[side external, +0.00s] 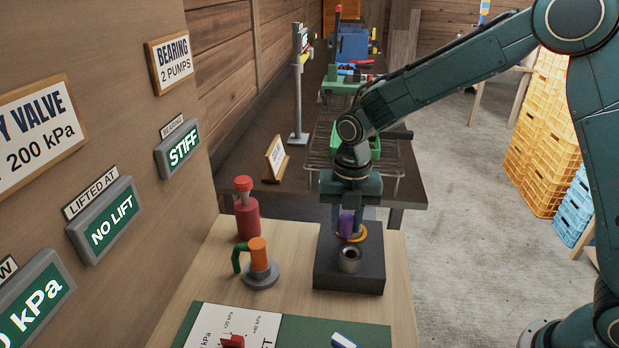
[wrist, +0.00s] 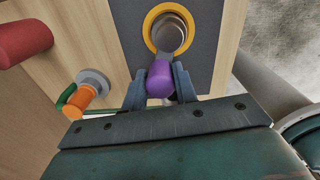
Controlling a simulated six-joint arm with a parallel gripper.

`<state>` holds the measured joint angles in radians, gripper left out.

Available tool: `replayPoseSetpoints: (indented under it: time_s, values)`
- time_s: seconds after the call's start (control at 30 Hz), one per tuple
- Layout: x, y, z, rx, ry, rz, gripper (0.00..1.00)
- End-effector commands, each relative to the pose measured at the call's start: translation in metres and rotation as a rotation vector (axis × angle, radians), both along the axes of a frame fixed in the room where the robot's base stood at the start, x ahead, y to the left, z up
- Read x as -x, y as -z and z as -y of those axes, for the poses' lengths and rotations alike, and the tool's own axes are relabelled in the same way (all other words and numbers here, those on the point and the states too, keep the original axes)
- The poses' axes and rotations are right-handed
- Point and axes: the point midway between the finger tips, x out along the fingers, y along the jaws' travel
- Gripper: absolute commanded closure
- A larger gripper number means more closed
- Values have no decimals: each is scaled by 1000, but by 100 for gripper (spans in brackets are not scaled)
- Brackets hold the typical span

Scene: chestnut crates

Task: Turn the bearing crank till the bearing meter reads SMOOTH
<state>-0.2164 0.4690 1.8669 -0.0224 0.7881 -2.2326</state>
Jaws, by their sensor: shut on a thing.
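The bearing meter (side external: 178,148) on the wall panel reads STIFF. A dark block (side external: 335,272) on the wooden bench carries a grey metal hub (side external: 349,260) and a yellow ring (side external: 358,236). In the wrist view the yellow ring (wrist: 151,25) appears around the metal hub (wrist: 172,36). My gripper (side external: 346,228) points down over the block, its fingers shut on a purple handle (side external: 346,222), which I take to be the crank's grip. The purple handle (wrist: 159,79) sits between both fingers in the wrist view.
A sign (side external: 172,62) reads BEARING, 2 PUMPS. A red bottle-shaped pump (side external: 247,218) and an orange-topped fitting (side external: 259,262) with a green lever stand left of the block. Another meter (side external: 105,220) reads NO LIFT. A small sign (side external: 275,158) stands on the dark table behind.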

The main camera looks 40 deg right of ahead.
Motion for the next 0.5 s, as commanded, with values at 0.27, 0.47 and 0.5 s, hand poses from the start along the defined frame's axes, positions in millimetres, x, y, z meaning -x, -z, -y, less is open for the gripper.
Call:
replayPoseSetpoints:
  time_s: [0.27,0.47,0.5]
  values:
    - [-5,-1,-1,1,124,3,94]
    - [-11,-1,-2,1,279,4,94]
    - [-13,-1,-3,1,315,4,94]
